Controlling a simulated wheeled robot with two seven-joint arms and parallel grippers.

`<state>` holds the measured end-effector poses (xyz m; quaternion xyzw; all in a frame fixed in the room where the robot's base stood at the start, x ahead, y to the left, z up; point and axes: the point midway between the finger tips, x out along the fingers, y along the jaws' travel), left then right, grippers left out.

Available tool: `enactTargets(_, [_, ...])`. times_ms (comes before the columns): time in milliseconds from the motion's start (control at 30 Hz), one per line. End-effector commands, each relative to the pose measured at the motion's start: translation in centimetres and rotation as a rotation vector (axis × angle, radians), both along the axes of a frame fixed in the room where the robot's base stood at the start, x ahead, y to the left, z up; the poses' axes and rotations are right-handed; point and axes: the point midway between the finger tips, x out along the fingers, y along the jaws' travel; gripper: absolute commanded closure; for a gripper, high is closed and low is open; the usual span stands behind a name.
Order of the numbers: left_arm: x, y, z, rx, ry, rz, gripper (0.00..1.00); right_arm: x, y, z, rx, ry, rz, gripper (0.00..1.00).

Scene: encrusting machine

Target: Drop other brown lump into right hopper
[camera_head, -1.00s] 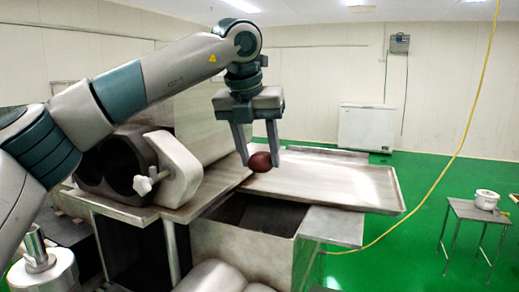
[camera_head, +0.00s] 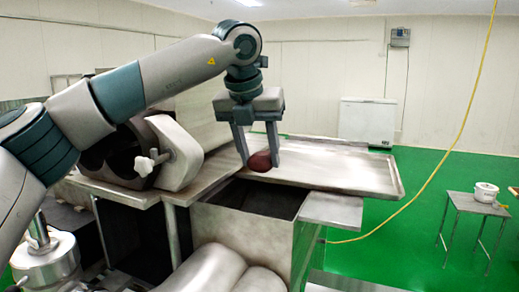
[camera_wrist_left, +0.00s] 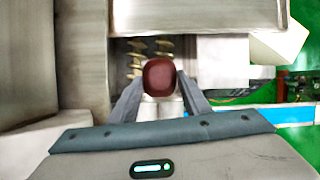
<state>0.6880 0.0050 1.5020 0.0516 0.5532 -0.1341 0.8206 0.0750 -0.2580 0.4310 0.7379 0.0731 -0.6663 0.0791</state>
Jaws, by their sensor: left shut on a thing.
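My left gripper (camera_head: 258,158) points down and is shut on a dark red-brown lump (camera_head: 262,162). In the left wrist view the lump (camera_wrist_left: 159,77) sits between the two fingers. In the head view the lump shows above the back edge of an open square metal hopper (camera_head: 257,198). The hopper's inside is dark. Below the lump in the left wrist view are gold screw-like parts (camera_wrist_left: 136,58). My right gripper does not show.
A large metal tray (camera_head: 345,172) lies behind the hopper. A machine with a pale knob (camera_head: 146,163) stands to its left. A small table (camera_head: 478,204) with a white pot (camera_head: 486,192) is at the right. A yellow hose (camera_head: 470,110) hangs down to the green floor.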

Motion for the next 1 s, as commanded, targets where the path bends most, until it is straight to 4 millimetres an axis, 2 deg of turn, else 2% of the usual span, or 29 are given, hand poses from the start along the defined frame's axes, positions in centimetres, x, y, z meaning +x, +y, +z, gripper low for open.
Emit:
enactTargets(33, [0.0,0.0,-0.7,0.000,0.000,0.000,0.81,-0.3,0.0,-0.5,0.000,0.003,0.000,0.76])
enactTargets(200, [0.0,0.0,-1.7,0.000,0.000,0.001,0.81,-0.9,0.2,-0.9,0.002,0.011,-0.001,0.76])
enactTargets(600, [0.0,0.0,-2.0,0.000,0.000,0.001,0.81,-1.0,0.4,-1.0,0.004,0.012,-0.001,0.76])
enactTargets(633, [0.0,0.0,-2.0,0.000,0.000,0.001,0.50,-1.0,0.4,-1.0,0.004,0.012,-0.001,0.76])
enactTargets(700, [0.0,0.0,-2.0,0.000,0.000,0.001,0.35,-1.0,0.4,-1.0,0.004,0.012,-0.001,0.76])
enactTargets(1000, [0.0,0.0,-2.0,0.000,0.001,0.000,0.35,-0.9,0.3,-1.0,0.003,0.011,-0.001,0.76])
